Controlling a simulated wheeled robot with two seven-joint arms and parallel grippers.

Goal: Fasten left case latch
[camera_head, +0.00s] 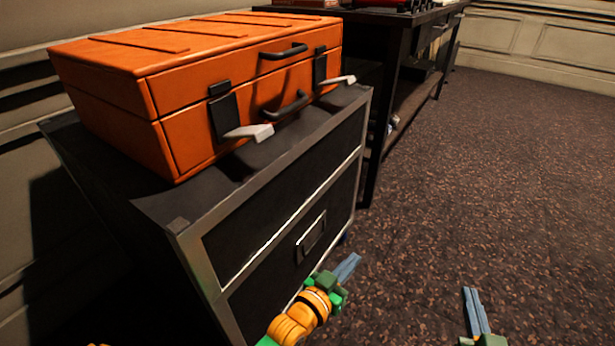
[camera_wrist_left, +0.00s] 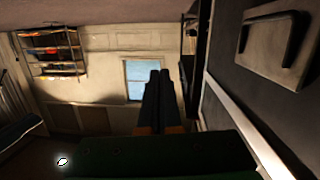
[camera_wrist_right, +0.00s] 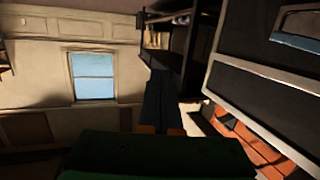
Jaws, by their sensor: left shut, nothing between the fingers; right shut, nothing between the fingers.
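The orange case (camera_head: 110,110) sits on the cabinet with its lid down. Its left latch (camera_head: 250,132) has a pale lever sticking outward from a dark plate on the case front. The right latch (camera_head: 338,80) also has its lever sticking out. My left gripper (camera_head: 350,267) is shut and empty, low in front of the cabinet drawers, below and apart from the case. Its fingers also show in the left wrist view (camera_wrist_left: 158,95). My right gripper (camera_head: 473,308) is shut and empty above the floor, farther right. Its fingers show in the right wrist view (camera_wrist_right: 160,98).
The dark cabinet (camera_head: 290,195) has metal edges and a drawer pull (camera_head: 311,238) near my left gripper. Dark handles (camera_head: 284,52) stick out from the case front. A dark desk (camera_head: 388,60) stands behind at right. The carpet (camera_head: 500,160) is open on the right.

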